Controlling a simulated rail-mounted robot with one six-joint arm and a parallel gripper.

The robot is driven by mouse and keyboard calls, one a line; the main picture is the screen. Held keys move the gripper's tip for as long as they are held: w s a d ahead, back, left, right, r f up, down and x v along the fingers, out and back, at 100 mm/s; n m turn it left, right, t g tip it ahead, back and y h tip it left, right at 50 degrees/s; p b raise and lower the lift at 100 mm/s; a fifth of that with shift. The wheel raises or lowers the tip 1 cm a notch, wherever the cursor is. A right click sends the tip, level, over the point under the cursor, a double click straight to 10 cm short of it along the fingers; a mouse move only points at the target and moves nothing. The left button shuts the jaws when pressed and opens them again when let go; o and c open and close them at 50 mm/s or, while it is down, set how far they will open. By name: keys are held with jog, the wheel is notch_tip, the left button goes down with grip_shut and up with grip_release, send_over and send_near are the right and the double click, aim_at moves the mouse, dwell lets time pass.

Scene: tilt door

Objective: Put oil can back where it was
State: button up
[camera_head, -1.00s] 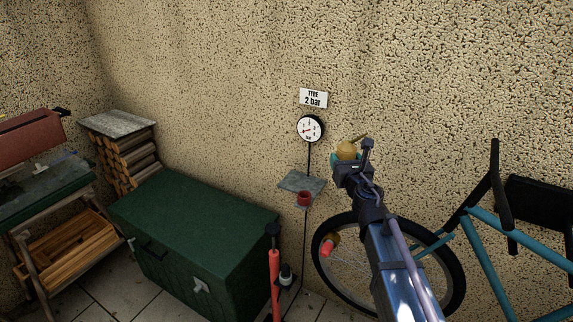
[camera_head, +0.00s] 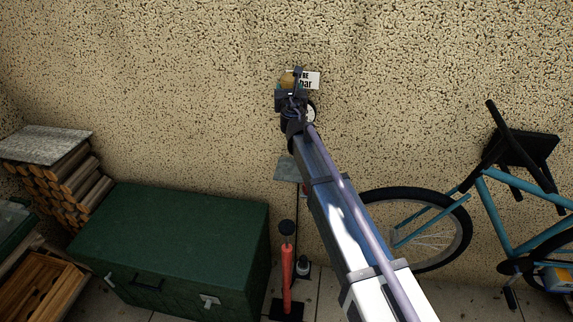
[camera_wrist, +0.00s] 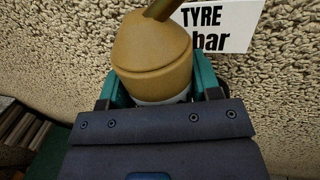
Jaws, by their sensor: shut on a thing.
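The oil can (camera_wrist: 152,52) is a yellow-tan can with a domed top and a spout, held upright or nearly so in the wrist view. My gripper (camera_wrist: 158,88) is shut on it, with teal fingers on both sides of the body. In the head view the can (camera_head: 287,80) is small and partly hidden by my gripper (camera_head: 291,94), in front of the wall by the tyre sign. The small grey shelf (camera_head: 289,170) on the wall is below, partly behind my arm.
The tyre sign (camera_head: 312,80) and the gauge (camera_head: 311,112) are partly covered. A green chest (camera_head: 170,240) stands at lower left, with a red pump (camera_head: 287,262) beside it. Stacked logs (camera_head: 65,180) are at left. A blue bicycle (camera_head: 490,205) leans at right.

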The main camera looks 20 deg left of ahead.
notch_tip(320, 180, down, 28)
jog(key=b, duration=2.5)
jog(key=shift+a+r+b, duration=0.15)
jog(key=shift+r+b, duration=0.1)
jog(key=shift+b, duration=0.15)
jog(key=shift+r+p, duration=0.3)
jog(key=shift+r, duration=0.05)
jog(key=shift+c, duration=0.4)
jog(key=shift+f, duration=0.3)
jog(key=o, duration=1.1)
jog(key=shift+r, duration=0.1)
jog(key=shift+r, duration=0.2)
jog(key=v, duration=1.2)
